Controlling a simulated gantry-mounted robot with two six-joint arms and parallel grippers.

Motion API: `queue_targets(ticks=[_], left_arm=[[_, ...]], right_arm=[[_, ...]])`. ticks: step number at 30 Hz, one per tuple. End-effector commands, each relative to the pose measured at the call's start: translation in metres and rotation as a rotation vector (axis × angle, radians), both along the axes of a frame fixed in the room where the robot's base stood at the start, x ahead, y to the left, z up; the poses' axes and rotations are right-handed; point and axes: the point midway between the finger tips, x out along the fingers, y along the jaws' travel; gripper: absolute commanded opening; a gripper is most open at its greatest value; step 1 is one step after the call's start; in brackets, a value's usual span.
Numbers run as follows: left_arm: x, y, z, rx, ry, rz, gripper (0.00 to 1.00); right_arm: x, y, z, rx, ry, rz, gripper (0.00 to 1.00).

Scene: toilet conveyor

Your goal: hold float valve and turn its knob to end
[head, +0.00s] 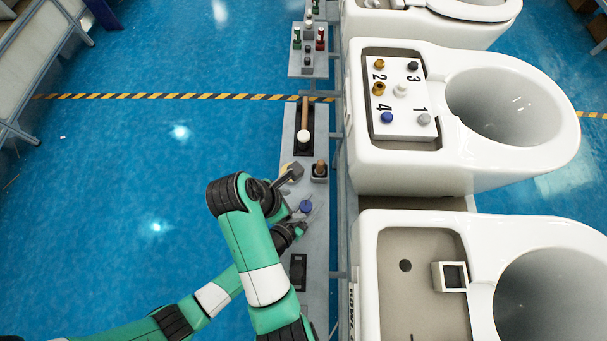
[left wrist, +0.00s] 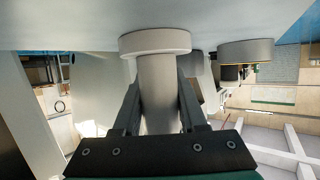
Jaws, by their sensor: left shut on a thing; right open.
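In the head view a small part with a blue round top (head: 305,206) is over the grey side table, beside my left gripper (head: 303,226). In the left wrist view both fingers of my left gripper (left wrist: 160,115) are shut on the pale round stem of the float valve (left wrist: 157,85), below its wide flange. Whether the blue top belongs to the held valve is hard to tell.
A toilet with a numbered white plate (head: 402,97) carrying several knobs stands at the upper right. A nearer toilet (head: 410,240) has a bare tank deck. A mallet (head: 304,125) and a small dark-based part (head: 319,170) lie on the side table. The blue floor at left is clear.

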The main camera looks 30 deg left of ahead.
Motion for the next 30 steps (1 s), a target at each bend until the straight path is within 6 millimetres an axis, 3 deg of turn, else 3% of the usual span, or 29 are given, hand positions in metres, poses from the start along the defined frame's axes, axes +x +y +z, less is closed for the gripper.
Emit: queue_targets(ticks=[6,10,15,23,30], left_arm=[[0.0,0.0,0.0,0.0,0.0,0.0,0.0],[0.0,0.0,0.0,0.0,0.0,0.0,0.0],[0.0,0.0,0.0,0.0,0.0,0.0,0.0],[0.0,0.0,0.0,0.0,0.0,0.0,0.0],[0.0,0.0,0.0,0.0,0.0,0.0,0.0]], right_arm=[[0.017,-0.01,-0.048,-0.004,0.004,-0.001,0.74],[0.025,-0.013,-0.069,-0.004,0.003,0.0,0.74],[0.03,-0.016,-0.082,0.0,0.001,0.0,0.74],[0.03,-0.016,-0.083,0.0,0.001,0.001,0.74],[0.03,-0.016,-0.083,0.0,0.001,0.001,0.31]])
